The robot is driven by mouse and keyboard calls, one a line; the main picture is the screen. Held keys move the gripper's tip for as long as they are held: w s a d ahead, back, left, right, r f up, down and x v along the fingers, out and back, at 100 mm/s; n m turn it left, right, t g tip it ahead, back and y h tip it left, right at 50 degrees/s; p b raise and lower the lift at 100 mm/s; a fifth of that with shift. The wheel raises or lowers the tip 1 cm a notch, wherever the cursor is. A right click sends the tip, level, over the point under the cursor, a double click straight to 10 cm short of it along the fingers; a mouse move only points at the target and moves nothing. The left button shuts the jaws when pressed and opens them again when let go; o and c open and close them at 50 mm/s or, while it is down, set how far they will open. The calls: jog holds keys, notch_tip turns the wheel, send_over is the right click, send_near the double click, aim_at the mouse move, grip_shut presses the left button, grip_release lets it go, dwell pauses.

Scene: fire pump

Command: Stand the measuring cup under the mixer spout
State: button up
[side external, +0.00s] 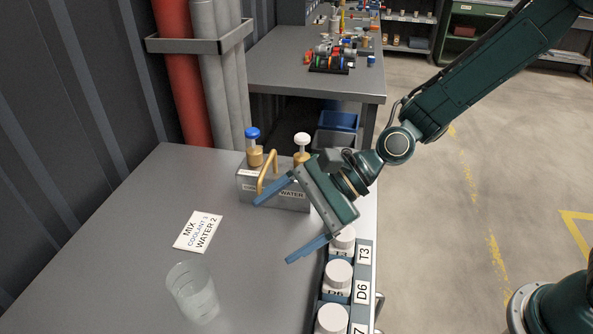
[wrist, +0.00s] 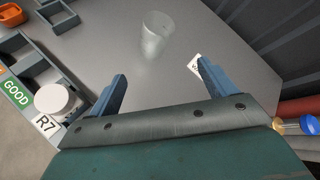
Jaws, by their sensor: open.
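The measuring cup (side external: 193,293) is clear and frosted and stands upright on the grey table at the near left; it also shows beyond my fingers in the wrist view (wrist: 156,36). The mixer (side external: 273,186) is a grey box with a brass spout, a blue-knobbed valve and a white-knobbed valve, at the table's back. My gripper (side external: 273,222) is open and empty above the table, its blue fingers wide apart, between the mixer and the cup. The gripper hides part of the mixer's front and its label. The cup is apart from both.
A card (side external: 198,231) reading "MIX COOLANT 1 WATER 2" lies left of the mixer. White-capped bottles (side external: 338,274) stand in a labelled rack along the table's right edge, below my gripper. Red and grey pipes (side external: 177,70) stand behind the table. The table's middle is clear.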

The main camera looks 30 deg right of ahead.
jog(key=s+d+r+n+t+h, duration=0.1)
jog(key=s+d+r+n+h, duration=0.2)
jog(key=s+d, duration=0.3)
jog(key=s+d+r+n+h, duration=0.4)
jog(key=s+d+r+n, duration=0.1)
jog(key=d, duration=0.8)
jog(key=s+d+r+n+t+h, duration=0.1)
jog(key=s+d+r+n+h, duration=0.3)
jog(key=d, duration=0.6)
jog(key=s+n, duration=0.2)
jog(key=shift+s+t, duration=0.3)
jog(key=shift+s, duration=0.1)
jog(key=shift+o, duration=0.4)
jog(key=shift+s+d+r+n, duration=0.1)
jog(key=shift+s+d+n, duration=0.2)
jog(key=shift+s, duration=0.2)
jog(key=shift+w, duration=0.1)
